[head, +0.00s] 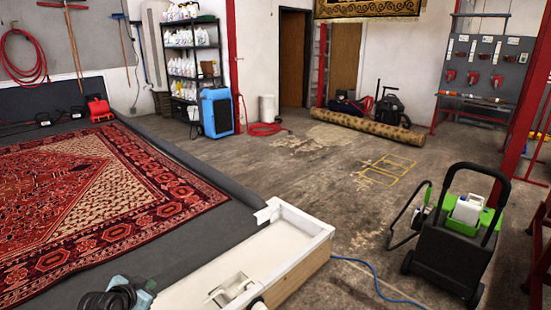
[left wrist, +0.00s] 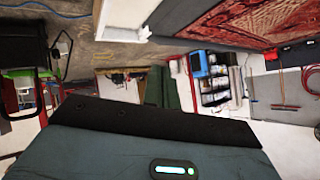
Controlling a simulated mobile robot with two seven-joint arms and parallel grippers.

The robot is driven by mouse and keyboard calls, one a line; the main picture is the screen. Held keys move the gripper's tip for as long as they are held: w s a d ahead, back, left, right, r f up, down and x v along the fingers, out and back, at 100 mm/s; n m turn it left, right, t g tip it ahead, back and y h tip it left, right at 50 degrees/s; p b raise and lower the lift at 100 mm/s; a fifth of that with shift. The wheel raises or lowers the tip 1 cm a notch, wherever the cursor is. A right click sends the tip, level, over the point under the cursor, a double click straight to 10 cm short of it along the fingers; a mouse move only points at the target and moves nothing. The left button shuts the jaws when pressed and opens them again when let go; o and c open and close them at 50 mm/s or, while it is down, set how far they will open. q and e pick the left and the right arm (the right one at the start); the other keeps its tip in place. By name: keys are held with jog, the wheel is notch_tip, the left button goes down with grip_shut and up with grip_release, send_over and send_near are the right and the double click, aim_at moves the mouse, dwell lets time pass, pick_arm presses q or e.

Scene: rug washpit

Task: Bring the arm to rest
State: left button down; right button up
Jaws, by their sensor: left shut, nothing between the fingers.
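My left gripper (head: 110,298) shows at the bottom edge of the head view, dark with grey-teal arm parts beside it, partly cut off by the frame. It is shut with nothing held, left of the white open box and apart from the things around it. In the left wrist view the scene is upside down, and a grey-teal part of my own body with a green light fills the bottom. No fingers show there. My right gripper is not in view.
A white wooden-sided box (head: 312,228) stands close in front, with a white fitting (head: 233,288) inside. A patterned red rug (head: 60,215) lies left. A black cart (head: 455,252) stands right, with a blue hose (head: 372,273) on the floor. The middle floor is clear.

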pick_arm(q)
jog(key=w+a+r+n+t+y, duration=0.2)
jog(key=w+a+r+n+t, duration=0.15)
jog(key=r, duration=0.25)
jog(key=s+d+f+m+g+h, duration=0.1)
jog(key=s+d+f, duration=0.4)
jog(key=s+f, duration=0.35)
jog(key=s+d+f+g+h, duration=0.1)
jog(key=s+d+f, duration=0.5)
jog(key=s, duration=0.4)
jog(key=s+d+f+g, duration=0.1)
jog(key=s+d, duration=0.3)
jog(key=s, duration=1)
jog(key=s+d+f+n+g+h, duration=0.1)
jog(key=s+d+f+g, duration=0.1)
jog(key=s, duration=1.1)
notch_tip(320, 180, down, 2)
jog(key=shift+s+d+f, duration=0.25)
jog(key=shift+s+d, duration=0.1)
jog(key=shift+d, duration=0.55)
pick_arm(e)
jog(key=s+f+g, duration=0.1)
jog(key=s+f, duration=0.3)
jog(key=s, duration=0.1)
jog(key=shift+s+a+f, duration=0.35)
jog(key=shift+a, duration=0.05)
pick_arm(q)
jog(key=shift+g, duration=0.25)
